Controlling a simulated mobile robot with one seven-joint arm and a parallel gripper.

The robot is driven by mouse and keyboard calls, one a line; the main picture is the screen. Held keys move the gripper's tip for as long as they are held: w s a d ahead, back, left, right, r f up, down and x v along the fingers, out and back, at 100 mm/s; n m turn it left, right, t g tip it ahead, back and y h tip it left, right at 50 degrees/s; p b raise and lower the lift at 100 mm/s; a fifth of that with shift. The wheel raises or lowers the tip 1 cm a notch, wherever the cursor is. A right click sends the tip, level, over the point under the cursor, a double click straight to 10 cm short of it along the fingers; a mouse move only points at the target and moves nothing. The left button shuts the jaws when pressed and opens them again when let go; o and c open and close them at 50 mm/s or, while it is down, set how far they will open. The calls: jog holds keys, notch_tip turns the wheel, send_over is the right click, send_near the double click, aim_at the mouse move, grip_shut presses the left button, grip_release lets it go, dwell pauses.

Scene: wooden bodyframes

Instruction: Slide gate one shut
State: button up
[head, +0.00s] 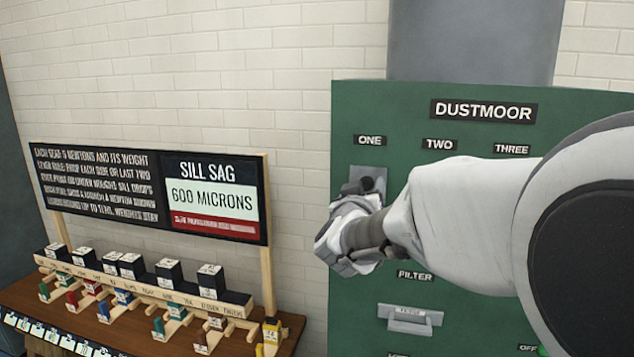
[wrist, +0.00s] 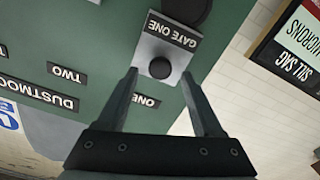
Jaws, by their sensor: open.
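Gate one is a small grey metal plate (wrist: 168,44) lettered GATE ONE, with a round dark knob (wrist: 160,68). In the wrist view its lettering is upside down, and a dark round opening (wrist: 186,8) lies beside the plate's far end. In the head view the plate (head: 376,173) shows under the label ONE (head: 370,140), partly hidden by my gripper. My gripper (wrist: 159,76) is open, its two fingers on either side of the knob with a gap on each side. I cannot tell how deep the fingertips reach.
The green DUSTMOOR panel (head: 345,310) also bears labels TWO and THREE, and a FILTER handle (head: 410,317) below. My arm hides much of its right side. To the left, a wooden bench (head: 20,295) holds black blocks, coloured pieces and the SILL SAG sign (head: 213,198).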

jog(key=shift+x, duration=1.05)
grip_shut()
dwell(0.7)
